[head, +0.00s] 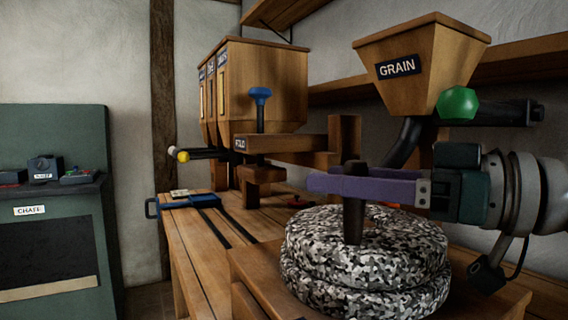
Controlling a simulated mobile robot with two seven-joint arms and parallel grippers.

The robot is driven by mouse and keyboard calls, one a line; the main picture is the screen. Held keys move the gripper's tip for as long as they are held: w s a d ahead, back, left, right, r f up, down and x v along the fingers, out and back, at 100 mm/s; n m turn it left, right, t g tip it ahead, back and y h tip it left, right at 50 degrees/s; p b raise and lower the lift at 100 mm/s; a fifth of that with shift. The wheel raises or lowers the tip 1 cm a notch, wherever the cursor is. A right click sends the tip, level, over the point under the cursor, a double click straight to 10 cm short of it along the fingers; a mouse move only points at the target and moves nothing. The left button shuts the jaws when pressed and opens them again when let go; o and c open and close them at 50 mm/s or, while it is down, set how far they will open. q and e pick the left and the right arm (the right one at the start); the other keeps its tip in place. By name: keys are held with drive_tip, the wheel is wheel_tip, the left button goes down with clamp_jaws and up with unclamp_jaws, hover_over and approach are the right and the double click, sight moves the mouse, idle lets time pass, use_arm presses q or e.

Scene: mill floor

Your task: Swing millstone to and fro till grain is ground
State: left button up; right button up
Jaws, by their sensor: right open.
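The millstone (330,268) is a thick, round, black-and-white speckled stone in two layers on a wooden bench, right of centre in the head view. A dark upright handle (354,222) stands on its top. My right gripper (330,183) comes in from the right with its purple fingers level at the handle's upper part. It is open, with the handle at its fingers; I cannot tell whether they touch it. The wooden hopper marked GRAIN (425,65) stands behind, with a dark spout (404,142) leading down behind the gripper. No grain shows. My left gripper is out of view.
A blue-handled tray (185,203) lies on the bench's left. A green cabinet marked CHAFF (55,240) stands at left. A green knob (459,103) sits near the grain hopper.

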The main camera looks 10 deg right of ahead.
drive_tip(key=shift+x, duration=1.05)
drive_tip(key=shift+c, duration=0.4)
clamp_jaws()
